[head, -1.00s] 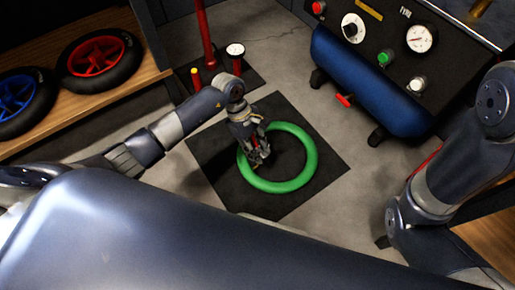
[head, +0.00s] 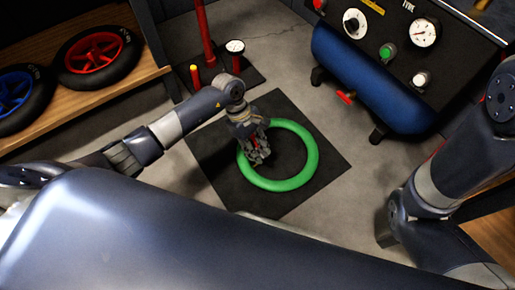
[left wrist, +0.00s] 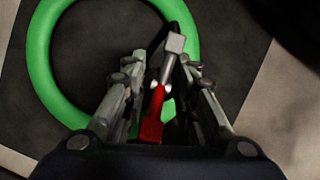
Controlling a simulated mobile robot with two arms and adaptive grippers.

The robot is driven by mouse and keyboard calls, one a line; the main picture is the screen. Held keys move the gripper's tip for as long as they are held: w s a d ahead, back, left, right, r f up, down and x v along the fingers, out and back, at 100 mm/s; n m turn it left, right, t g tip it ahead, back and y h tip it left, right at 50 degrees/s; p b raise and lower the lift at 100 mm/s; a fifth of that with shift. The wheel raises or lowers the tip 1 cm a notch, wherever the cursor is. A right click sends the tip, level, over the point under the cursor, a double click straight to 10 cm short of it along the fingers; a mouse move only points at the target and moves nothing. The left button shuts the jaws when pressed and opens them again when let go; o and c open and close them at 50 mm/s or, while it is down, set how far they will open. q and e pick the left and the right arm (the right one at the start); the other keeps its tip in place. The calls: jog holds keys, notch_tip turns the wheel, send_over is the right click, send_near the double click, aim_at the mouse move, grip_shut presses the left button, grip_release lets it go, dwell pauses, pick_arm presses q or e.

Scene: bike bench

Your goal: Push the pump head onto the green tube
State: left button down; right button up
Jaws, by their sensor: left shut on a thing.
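The green tube (head: 312,165) is a ring lying flat on a dark square mat (head: 283,205). It also shows in the left wrist view (left wrist: 40,55). My left gripper (head: 260,158) is over the left side of the ring. In the left wrist view its fingers (left wrist: 163,92) are closed around the pump head (left wrist: 153,129), a small piece with a red part and a silver end. The silver end points at the ring's right side in that view. Whether it touches the tube I cannot tell. The valve is not discernible. Of my right arm only links show at the right.
A red floor pump (head: 205,40) with a gauge (head: 236,46) stands behind the mat. A blue compressor (head: 365,80) with a control panel is at the back right. Red and blue wheels (head: 98,58) lie on a wooden shelf at the left.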

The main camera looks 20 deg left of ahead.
pick_arm(q)
jog(key=shift+f, duration=0.2)
jog(key=shift+f+b, duration=0.5)
jog(key=shift+b, duration=0.1)
jog(key=c, duration=1.2)
grip_release()
